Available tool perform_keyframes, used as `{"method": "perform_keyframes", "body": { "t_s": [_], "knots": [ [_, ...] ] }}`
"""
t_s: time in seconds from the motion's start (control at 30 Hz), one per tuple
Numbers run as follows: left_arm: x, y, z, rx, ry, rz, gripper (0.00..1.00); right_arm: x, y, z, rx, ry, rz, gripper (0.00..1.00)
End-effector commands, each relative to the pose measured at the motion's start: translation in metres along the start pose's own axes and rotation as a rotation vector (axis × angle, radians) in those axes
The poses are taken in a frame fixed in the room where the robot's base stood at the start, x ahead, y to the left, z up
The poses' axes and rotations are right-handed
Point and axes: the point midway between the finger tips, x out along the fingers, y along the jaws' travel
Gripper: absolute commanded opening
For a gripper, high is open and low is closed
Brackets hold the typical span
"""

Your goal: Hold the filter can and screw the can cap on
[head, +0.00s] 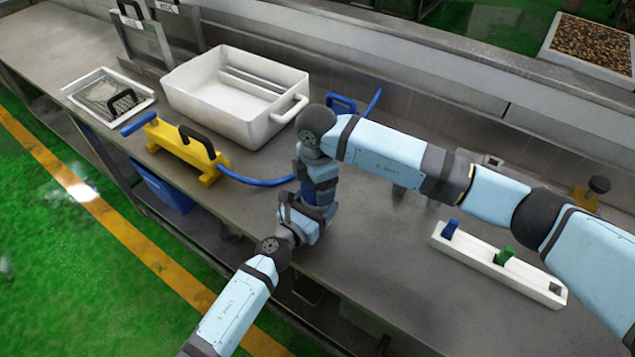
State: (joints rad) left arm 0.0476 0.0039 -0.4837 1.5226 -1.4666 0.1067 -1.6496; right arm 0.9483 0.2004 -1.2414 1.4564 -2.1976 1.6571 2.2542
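My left arm comes in from the bottom left and my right arm from the right. Their ends meet over the workbench (385,265) near the middle of the head view. My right gripper (318,190) points down, just above my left gripper (306,215). A small patch of dark blue shows between them; I cannot tell whether it is the filter can, the can cap or part of a gripper. My wrists and arm links hide the fingertips, so I cannot see whether either gripper is open or shut. Neither the can nor the cap can be clearly made out.
A yellow device (185,152) with a blue hose (255,181) and a white bin (235,92) stand left of my arms. A white tray (108,92) is further left. A white rack (500,265) with blue and green pieces lies right. The bench front between is clear.

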Motion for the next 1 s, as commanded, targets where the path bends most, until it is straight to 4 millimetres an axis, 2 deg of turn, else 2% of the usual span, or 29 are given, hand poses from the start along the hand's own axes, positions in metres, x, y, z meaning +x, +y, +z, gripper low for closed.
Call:
{"method": "perform_keyframes", "body": {
  "t_s": [0.1,0.3,0.47,0.5,0.57,0.83,1.0],
  "knots": [
    [-0.001,0.001,-0.002,0.0,0.003,0.002,0.06,-0.001,0.001,-0.001,0.285,0.003,0.0,0.58],
    [-0.001,0.001,-0.002,0.0,0.003,0.002,0.06,-0.001,0.003,0.0,0.68,0.003,0.001,0.58],
    [-0.001,0.001,-0.002,0.0,0.003,0.002,0.06,-0.002,0.003,0.001,0.676,0.001,0.003,0.58],
    [-0.001,0.001,-0.002,0.0,0.003,0.002,0.06,-0.002,0.003,0.001,0.676,0.001,0.003,0.9],
    [-0.001,0.001,-0.002,0.0,0.003,0.002,0.06,-0.001,0.003,0.001,0.675,0.001,0.003,1.0],
    [-0.001,0.0,-0.001,0.001,0.003,0.001,0.06,-0.003,0.003,0.001,0.674,0.001,0.002,1.0],
    [-0.001,0.0,-0.001,0.001,0.002,0.0,0.06,-0.019,0.003,0.001,0.673,0.001,0.003,1.0]
  ]
}}
